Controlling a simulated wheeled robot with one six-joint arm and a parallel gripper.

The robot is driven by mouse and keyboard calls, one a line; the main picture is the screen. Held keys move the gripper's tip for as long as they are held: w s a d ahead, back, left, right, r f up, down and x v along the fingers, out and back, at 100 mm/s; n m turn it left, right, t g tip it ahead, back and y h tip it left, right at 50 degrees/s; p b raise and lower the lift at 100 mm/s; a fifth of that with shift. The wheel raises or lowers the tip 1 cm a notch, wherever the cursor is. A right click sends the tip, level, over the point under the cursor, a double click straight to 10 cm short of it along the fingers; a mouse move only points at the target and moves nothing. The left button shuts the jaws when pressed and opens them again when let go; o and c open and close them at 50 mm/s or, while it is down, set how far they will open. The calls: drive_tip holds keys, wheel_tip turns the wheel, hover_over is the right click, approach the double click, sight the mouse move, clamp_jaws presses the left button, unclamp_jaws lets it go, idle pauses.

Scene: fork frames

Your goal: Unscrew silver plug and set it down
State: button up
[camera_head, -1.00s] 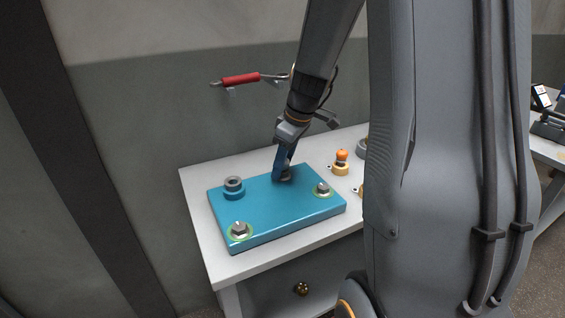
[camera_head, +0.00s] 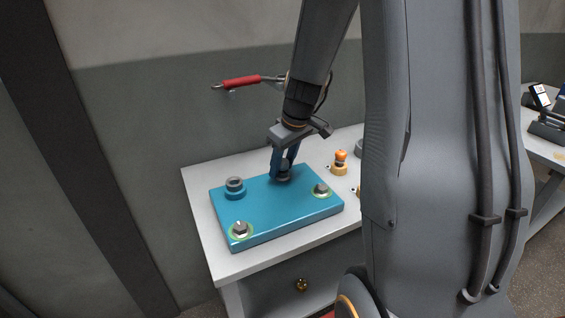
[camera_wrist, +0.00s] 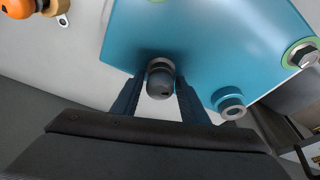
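The blue plate (camera_head: 275,208) lies on the white bench. My gripper (camera_head: 283,174) points down at the plate's back edge. In the wrist view, the grey-silver plug (camera_wrist: 160,82) with a rounded end sits between the fingers of my gripper (camera_wrist: 161,92).
A grey ring on a blue boss (camera_head: 234,185) stands on the plate's left. An orange-topped brass fitting (camera_head: 340,160) stands on the bench behind right. A red-handled tool (camera_head: 240,82) hangs on the wall. Bare bench (camera_head: 200,178) shows left of the plate.

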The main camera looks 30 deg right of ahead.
drive_tip(key=shift+m, duration=0.4)
drive_tip(key=shift+p, duration=0.35)
drive_tip(key=shift+r+m+h+p, duration=0.2)
drive_tip(key=shift+m+h+p, duration=0.1)
drive_tip(key=shift+m+p, duration=0.5)
drive_tip(key=shift+f, duration=0.1)
drive_tip(key=shift+p, duration=0.4)
drive_tip(key=shift+s+m+p, duration=0.1)
drive_tip(key=shift+m+p, duration=0.5)
drive_tip(key=shift+p, duration=0.4)
drive_tip(key=shift+m+h+p, duration=0.3)
drive_tip(key=shift+p, duration=0.1)
